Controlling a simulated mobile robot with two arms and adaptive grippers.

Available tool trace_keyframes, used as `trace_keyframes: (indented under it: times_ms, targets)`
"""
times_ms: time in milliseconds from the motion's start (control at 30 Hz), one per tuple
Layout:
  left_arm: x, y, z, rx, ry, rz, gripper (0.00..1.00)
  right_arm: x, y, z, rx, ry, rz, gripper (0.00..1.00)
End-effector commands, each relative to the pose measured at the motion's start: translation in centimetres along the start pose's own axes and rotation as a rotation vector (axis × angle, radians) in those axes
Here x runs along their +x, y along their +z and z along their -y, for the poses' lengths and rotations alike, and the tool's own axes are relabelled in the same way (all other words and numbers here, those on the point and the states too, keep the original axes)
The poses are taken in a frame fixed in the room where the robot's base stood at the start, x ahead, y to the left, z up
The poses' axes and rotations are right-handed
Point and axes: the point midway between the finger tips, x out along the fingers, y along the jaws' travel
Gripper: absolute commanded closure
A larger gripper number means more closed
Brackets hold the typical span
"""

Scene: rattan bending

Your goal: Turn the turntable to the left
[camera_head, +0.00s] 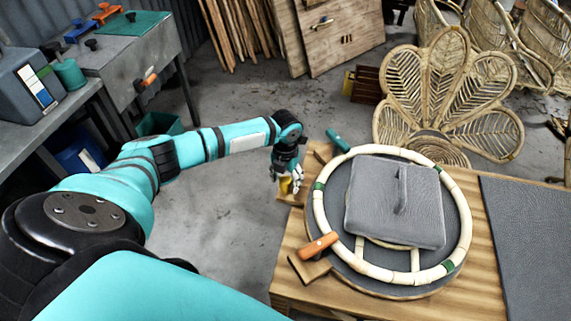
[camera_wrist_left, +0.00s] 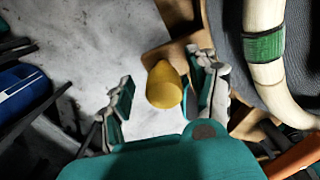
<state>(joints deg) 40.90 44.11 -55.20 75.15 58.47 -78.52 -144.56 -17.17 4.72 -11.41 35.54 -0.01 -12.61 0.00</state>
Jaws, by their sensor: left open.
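The turntable (camera_head: 337,205) is a round dark grey disc on the wooden table. A pale rattan ring (camera_head: 465,205) with green bands lies on it, and a grey square pad (camera_head: 375,200) with an upright handle sits inside the ring. A yellow rounded knob (camera_wrist_left: 163,85) stands at the table's left side, beside the disc. My left gripper (camera_head: 290,182) is at this knob; in the left wrist view the gripper (camera_wrist_left: 165,95) is open, with its fingers on either side of the knob. Contact cannot be told. My right gripper is out of view.
An orange-handled clamp (camera_head: 318,246) and a teal-handled clamp (camera_head: 337,140) sit at the turntable's left edge. A dark mat (camera_head: 530,235) covers the table's right part. A petal-shaped rattan chair back (camera_head: 450,95) stands behind. Open floor (camera_head: 235,250) lies left of the table.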

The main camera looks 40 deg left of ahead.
Motion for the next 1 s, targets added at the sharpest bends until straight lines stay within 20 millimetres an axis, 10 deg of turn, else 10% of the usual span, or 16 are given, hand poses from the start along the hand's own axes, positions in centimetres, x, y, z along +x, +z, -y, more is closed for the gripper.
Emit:
trace_keyframes:
  times_ms: [1000]
  targets:
    - [-11.9,0.1,0.0,0.0,-0.001,-0.002,0.41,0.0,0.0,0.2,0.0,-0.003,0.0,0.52]
